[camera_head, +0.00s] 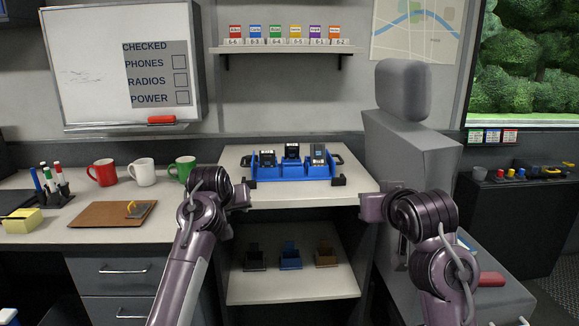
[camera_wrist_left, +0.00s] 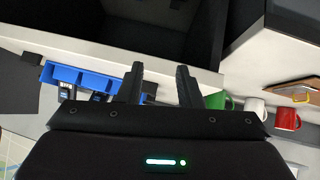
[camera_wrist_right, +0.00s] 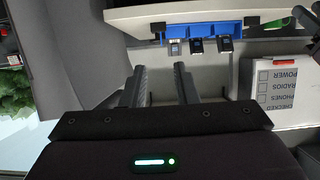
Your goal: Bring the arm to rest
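My left arm comes in from the lower left in the head view, and its gripper (camera_head: 238,195) is by the front left of the middle counter. In the left wrist view its two fingers (camera_wrist_left: 160,85) stand apart with nothing between them. My right arm comes in from the lower right, and its gripper (camera_head: 372,207) is by the front of the grey seat. In the right wrist view its fingers (camera_wrist_right: 160,87) are apart and empty. Neither gripper appears to touch anything.
A blue tray (camera_head: 265,172) with three black devices stands on the middle counter (camera_head: 290,197). Red (camera_head: 103,173), white (camera_head: 142,171) and green (camera_head: 182,168) mugs and a clipboard (camera_head: 100,214) are at left. The grey seat (camera_head: 410,150) is at right. Small holders (camera_head: 290,258) occupy the lower shelf.

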